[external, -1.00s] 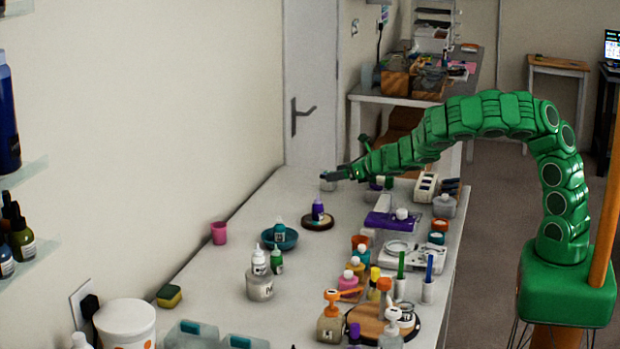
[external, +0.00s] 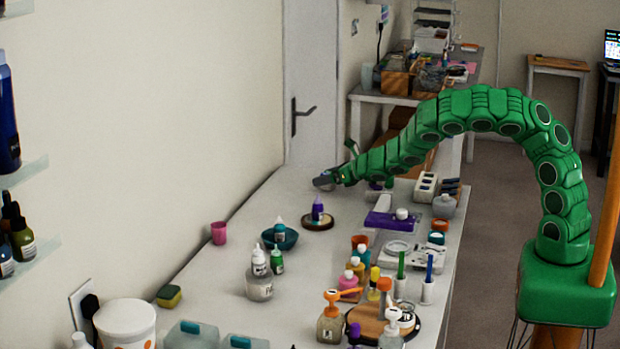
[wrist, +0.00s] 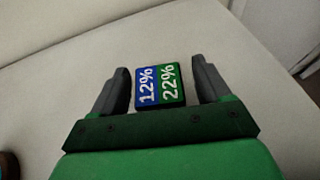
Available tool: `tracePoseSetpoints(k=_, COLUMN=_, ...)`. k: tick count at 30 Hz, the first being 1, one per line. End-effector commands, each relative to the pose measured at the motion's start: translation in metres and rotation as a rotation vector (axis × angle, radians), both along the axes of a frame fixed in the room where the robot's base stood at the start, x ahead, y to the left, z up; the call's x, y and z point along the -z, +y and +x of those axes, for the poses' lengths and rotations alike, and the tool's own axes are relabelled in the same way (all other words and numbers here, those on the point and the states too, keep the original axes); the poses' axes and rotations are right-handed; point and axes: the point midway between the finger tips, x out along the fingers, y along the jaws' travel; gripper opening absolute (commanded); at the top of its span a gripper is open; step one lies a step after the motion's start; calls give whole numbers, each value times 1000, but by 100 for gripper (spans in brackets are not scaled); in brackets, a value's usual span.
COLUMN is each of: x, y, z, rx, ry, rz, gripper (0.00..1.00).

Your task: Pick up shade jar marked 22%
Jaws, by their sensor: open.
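In the wrist view, a green square top marked 22% (wrist: 171,84) lies directly beside a blue one marked 12% (wrist: 147,86), with no visible gap. I cannot tell whether they are separate pieces. My gripper (wrist: 160,75) is open, its dark fingers on either side of the pair: the left finger beside the blue top, the right beside the green. A gap shows on both sides. In the external view my gripper (external: 324,180) is low over the far end of the white bench, and it hides the marked tops there.
A purple-capped bottle on a round dark stand (external: 317,224) is just in front of the gripper. A purple tray (external: 391,220) and several bottles crowd the bench's right side. A pink cup (external: 219,233) stands left. Bench around the marked tops looks clear.

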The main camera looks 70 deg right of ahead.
Motion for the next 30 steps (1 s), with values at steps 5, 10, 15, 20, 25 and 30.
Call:
tracePoseSetpoints(k=5, x=0, y=0, z=0, rx=-1, ry=0, rz=0, gripper=77)
tracePoseSetpoints(k=10, x=0, y=0, z=0, rx=-1, ry=-1, rz=0, gripper=51)
tracePoseSetpoints(k=15, x=0, y=0, z=0, rx=-1, ry=-1, rz=0, gripper=24)
tracePoseSetpoints(k=20, x=0, y=0, z=0, rx=-1, ry=-1, rz=0, gripper=18)
tracePoseSetpoints(k=25, x=-2, y=0, z=0, rx=-1, ry=-1, rz=0, gripper=18)
tracePoseSetpoints(k=30, x=-11, y=0, z=0, rx=-2, ry=-2, rz=-2, gripper=18)
